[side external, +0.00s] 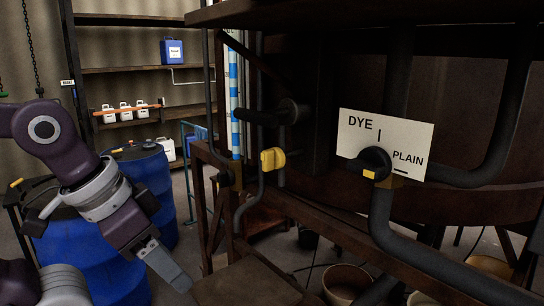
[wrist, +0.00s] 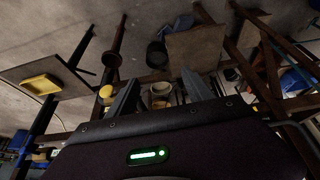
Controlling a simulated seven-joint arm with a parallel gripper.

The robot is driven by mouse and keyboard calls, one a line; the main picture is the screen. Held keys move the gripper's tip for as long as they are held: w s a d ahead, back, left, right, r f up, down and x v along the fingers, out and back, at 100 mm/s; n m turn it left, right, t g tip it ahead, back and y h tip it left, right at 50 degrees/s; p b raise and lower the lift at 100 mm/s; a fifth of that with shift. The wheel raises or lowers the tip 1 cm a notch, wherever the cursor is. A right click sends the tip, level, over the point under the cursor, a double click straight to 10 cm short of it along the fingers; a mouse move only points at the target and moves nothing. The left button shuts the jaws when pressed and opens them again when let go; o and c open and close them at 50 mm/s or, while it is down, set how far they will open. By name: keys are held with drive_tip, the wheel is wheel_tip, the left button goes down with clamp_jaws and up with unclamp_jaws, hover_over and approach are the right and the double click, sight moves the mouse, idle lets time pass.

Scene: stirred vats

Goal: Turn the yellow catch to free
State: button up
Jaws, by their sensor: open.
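The yellow catch (side external: 272,159) is a small block on a dark pipe fitting at the left of the vat in the side external view. My gripper (side external: 170,266) is low and to the left of it, pointing down and right, well apart from the catch. In the wrist view the two fingers of my gripper (wrist: 160,82) stand apart with nothing held between them. A small yellow thing (wrist: 106,91) shows left of the fingers there; I cannot tell whether it is the catch.
A white DYE/PLAIN plate (side external: 404,133) with a dark knob (side external: 374,160) is on the dark vat. Thick pipes (side external: 390,235) run in front. Blue drums (side external: 150,178) stand behind my arm. A flat brown board (side external: 245,284) lies right of my gripper. Buckets (side external: 346,280) stand below.

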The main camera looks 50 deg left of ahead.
drive_tip(key=w+d+n+g+h, duration=0.1)
drive_tip(key=w+d+g+h, duration=0.2)
drive_tip(key=g+h, duration=0.15)
drive_tip(key=n+t+h, duration=0.3)
drive_tip(key=t+h, duration=0.3)
drive_tip(key=h, duration=0.6)
approach(263, 160)
drive_tip(key=w+x, duration=0.1)
drive_tip(key=x, duration=0.3)
drive_tip(key=shift+t, duration=0.25)
drive_tip(key=x, duration=0.6)
drive_tip(key=shift+s+f, duration=0.1)
drive_tip(key=shift+f, duration=0.15)
drive_tip(key=shift+c, duration=0.2)
clamp_jaws()
